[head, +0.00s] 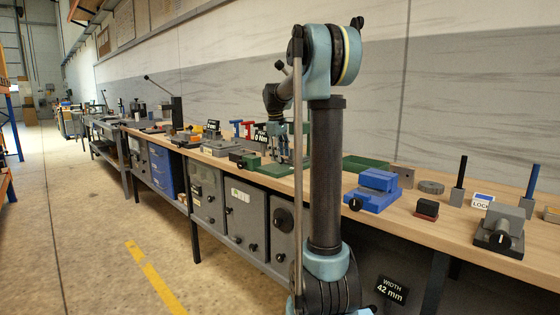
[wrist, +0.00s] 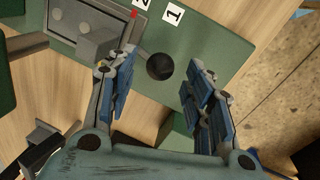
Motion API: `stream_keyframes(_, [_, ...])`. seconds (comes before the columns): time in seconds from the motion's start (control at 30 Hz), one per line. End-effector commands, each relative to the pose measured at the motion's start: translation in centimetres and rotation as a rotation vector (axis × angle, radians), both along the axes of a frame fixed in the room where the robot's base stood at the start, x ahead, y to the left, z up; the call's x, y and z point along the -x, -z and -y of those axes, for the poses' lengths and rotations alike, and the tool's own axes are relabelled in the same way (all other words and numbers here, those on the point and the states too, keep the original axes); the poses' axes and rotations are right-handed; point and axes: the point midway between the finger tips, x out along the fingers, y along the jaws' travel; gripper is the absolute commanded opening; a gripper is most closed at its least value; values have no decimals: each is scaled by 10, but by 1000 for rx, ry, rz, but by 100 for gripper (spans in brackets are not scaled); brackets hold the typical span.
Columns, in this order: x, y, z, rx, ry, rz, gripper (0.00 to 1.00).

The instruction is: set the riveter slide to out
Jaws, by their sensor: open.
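In the wrist view my gripper (wrist: 161,72) is open, with one blue-padded finger on each side of a round black knob (wrist: 160,67). The knob lies between the fingertips, and I cannot tell whether either finger touches it. It sits on a green base (wrist: 205,42) beside a grey framed part with a grey block (wrist: 97,40). White labels, one reading 1 (wrist: 173,14), lie near it. No label names the riveter, so I cannot tell for certain that this knob is its slide. In the head view my arm partly hides this spot on the bench.
The wooden bench (head: 455,236) carries a blue block device (head: 372,192), a dark red block (head: 427,209) and a grey device with a black knob (head: 500,230) to the right. Upright handles stand at the far right. Grey cabinets (head: 245,222) are below; the floor (head: 90,235) at left is open.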

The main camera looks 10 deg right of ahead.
Motion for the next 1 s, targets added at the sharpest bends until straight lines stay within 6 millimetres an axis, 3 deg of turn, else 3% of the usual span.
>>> stream_keyframes(0.2, [-3, 19, 2, 0, 0, 0, 47])
stream_keyframes(0.57, [-3, 22, 3, 0, 0, 0, 47])
stream_keyframes(0.77, [-3, 23, 3, 0, 0, 0, 2])
stream_keyframes(1.0, [1, 23, 7, -1, 11, -2, 0])
